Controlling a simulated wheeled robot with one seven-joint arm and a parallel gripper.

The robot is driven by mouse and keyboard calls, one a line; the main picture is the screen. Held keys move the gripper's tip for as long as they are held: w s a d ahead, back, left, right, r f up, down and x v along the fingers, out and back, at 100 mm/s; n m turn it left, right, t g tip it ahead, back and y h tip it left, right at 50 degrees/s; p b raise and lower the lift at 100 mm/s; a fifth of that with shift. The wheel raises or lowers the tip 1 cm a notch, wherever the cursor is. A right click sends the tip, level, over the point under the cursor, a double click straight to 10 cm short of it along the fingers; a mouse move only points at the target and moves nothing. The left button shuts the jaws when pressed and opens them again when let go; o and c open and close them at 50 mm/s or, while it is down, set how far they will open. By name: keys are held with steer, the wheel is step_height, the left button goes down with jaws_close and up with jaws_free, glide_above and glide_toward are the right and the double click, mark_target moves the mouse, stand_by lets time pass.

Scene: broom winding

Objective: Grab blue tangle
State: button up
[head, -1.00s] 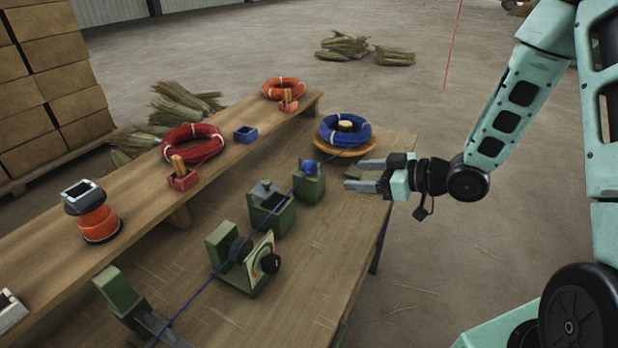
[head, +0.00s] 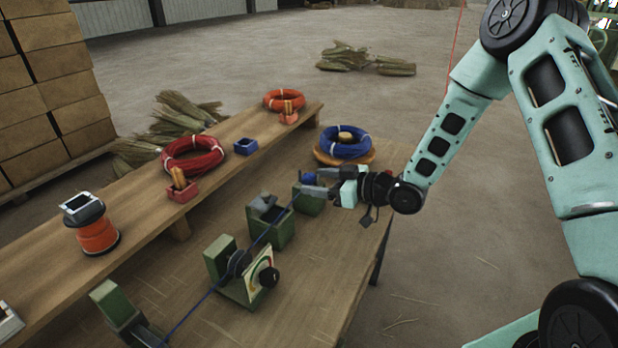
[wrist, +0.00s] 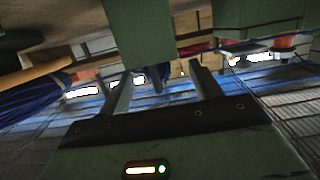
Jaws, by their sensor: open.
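The blue tangle (head: 307,178) is a small dark-blue lump on the blue cord, at the small green block (head: 309,203) on the lower bench. My gripper (head: 311,183) is open and level, reaching in from the right, with its fingertips at the tangle. The near finger partly hides the tangle, and I cannot tell whether they touch. In the wrist view my gripper (wrist: 163,92) shows two spread fingers with a green block (wrist: 138,28) just beyond them. I cannot make out the tangle clearly there.
The blue cord (head: 200,303) runs through a green dial fixture (head: 240,272) and a green box (head: 270,222). A blue coil (head: 346,143) lies on a round wooden disc behind my gripper. Red and orange coils, a spool and small boxes stand on the raised shelf (head: 140,205).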

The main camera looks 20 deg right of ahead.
mark_target(303, 176)
steer(key=p+x, duration=0.1)
steer(key=x, duration=0.4)
steer(key=shift+w+d+r, duration=0.1)
steer(key=shift+w+r, duration=0.05)
steer(key=shift+w, duration=0.05)
steer(key=shift+c, duration=0.3)
steer(key=c, duration=1)
